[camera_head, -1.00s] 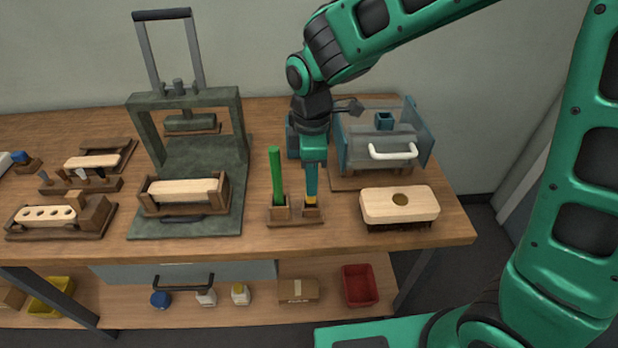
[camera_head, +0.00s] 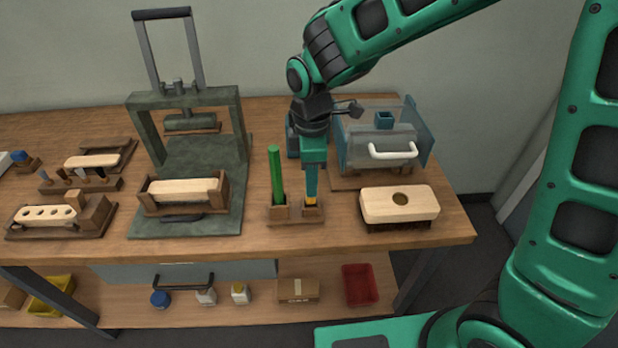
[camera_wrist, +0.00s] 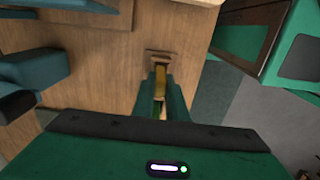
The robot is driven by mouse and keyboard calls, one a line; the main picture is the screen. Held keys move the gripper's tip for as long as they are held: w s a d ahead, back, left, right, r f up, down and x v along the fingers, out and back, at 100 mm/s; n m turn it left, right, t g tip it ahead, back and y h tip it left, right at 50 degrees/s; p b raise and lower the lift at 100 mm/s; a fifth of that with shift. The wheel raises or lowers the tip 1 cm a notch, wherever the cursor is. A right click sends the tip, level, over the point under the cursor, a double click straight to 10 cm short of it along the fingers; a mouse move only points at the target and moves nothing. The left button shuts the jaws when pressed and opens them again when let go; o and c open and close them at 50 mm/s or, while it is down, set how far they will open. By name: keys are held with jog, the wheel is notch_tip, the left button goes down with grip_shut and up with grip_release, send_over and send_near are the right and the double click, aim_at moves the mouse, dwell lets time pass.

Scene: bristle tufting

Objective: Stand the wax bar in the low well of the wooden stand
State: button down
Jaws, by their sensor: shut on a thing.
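The wooden stand (camera_head: 279,214) is near the front edge of the bench. A green stick (camera_head: 275,172) stands upright in its left well. My gripper (camera_head: 312,192) points down above the stand's right, low well and is shut on the yellow wax bar (camera_head: 311,202). The bar is upright, and its lower part is at or in the well. I cannot tell whether it touches the bottom. In the wrist view, the wax bar (camera_wrist: 160,82) shows between my fingers, with the stand (camera_wrist: 161,55) just beyond it. My fingers hide much of the bar.
A wooden brush (camera_head: 400,205) lies close to the right of the stand. A clear-sided box with a white handle (camera_head: 393,151) stands behind it. A green press (camera_head: 187,160) with a wooden block is to the left. Bare bench shows in front of the stand.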

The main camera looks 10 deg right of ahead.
aim_at(311, 202)
jog(key=shift+f, duration=1.55)
dwell(0.4)
jog(key=c, duration=1.3)
grip_release()
jog(key=shift+r, duration=3.5)
